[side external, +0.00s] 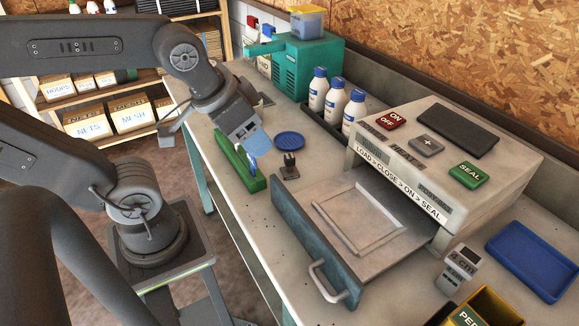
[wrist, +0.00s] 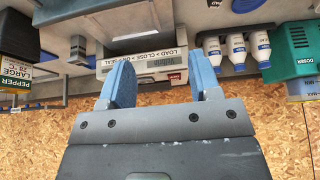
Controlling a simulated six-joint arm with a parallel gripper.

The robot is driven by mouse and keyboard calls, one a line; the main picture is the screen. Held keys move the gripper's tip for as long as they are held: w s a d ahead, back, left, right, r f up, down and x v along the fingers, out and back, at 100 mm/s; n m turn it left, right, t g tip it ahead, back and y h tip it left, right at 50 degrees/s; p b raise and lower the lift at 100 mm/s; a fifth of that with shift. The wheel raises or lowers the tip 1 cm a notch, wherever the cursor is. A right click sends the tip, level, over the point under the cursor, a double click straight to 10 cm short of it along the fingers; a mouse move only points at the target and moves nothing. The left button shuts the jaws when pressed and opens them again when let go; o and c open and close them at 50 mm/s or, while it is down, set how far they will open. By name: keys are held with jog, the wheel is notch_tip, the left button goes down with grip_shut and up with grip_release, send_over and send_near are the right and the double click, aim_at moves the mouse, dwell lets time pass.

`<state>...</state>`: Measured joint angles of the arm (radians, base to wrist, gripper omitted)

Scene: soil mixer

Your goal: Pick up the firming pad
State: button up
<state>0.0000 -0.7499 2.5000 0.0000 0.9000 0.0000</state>
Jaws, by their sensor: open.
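A small dark upright piece with a forked top (side external: 289,168) stands on the bench, left of the drawer, in the side view. It may be the firming pad, but it is too small to be sure. My gripper (side external: 256,146) is above the bench, to the left of this piece and over the green holder (side external: 238,165). In the wrist view my gripper (wrist: 163,80) has its two blue fingers wide apart with nothing between them. The dark piece cannot be made out there.
A sealing machine (side external: 440,150) has its drawer (side external: 360,225) pulled out. A blue round dish (side external: 289,140) lies behind the dark piece. White bottles (side external: 337,100) and a teal doser (side external: 308,65) line the back. A blue tray (side external: 535,260) lies right.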

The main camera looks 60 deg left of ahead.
jog(key=m+g+y, duration=0.4)
jog(key=m+g, duration=0.1)
jog(key=m, duration=1.5)
send_near(290, 156)
jog(key=x, duration=1.2)
jog(key=shift+a+f, duration=0.1)
jog(key=shift+c, duration=0.4)
jog(key=c, duration=0.6)
